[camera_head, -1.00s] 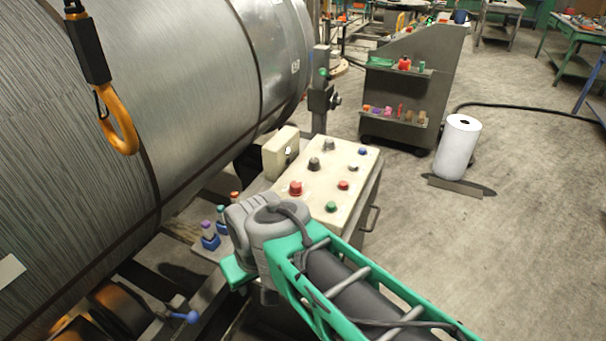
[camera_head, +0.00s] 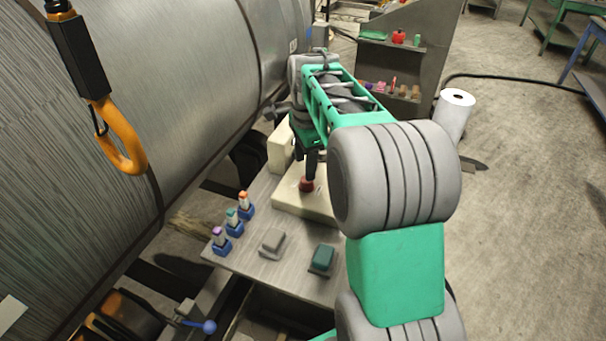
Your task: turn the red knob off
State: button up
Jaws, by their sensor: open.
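The red knob (camera_head: 306,185) sits on the sloped cream control panel (camera_head: 290,203), near its left front part. My gripper (camera_head: 311,168) points down right at the red knob, its dark fingers over or around it. The jaws are open, but the arm hides most of them, and I cannot tell whether they touch the knob. My green and grey arm covers the panel's other knobs and buttons. The direction in which the red knob is turned cannot be made out.
A cream box (camera_head: 281,148) stands behind the panel. Small blue-based holders (camera_head: 229,227) and a grey block (camera_head: 272,242) and dark green block (camera_head: 321,259) lie on the shelf in front. A large metal roll (camera_head: 190,90) and a hanging orange hook (camera_head: 123,140) fill the left.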

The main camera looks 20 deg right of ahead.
jog(key=shift+w+d+f+m, duration=0.15)
jog(key=shift+w+d+m, duration=0.45)
jog(key=shift+d+m, duration=0.1)
jog(key=shift+w+f, duration=0.15)
jog(key=shift+f, duration=0.15)
notch_tip(320, 180, down, 7)
jog(key=shift+w+f+p, duration=0.1)
jog(key=shift+p, duration=0.3)
jog(key=shift+c, duration=0.3)
grip_shut()
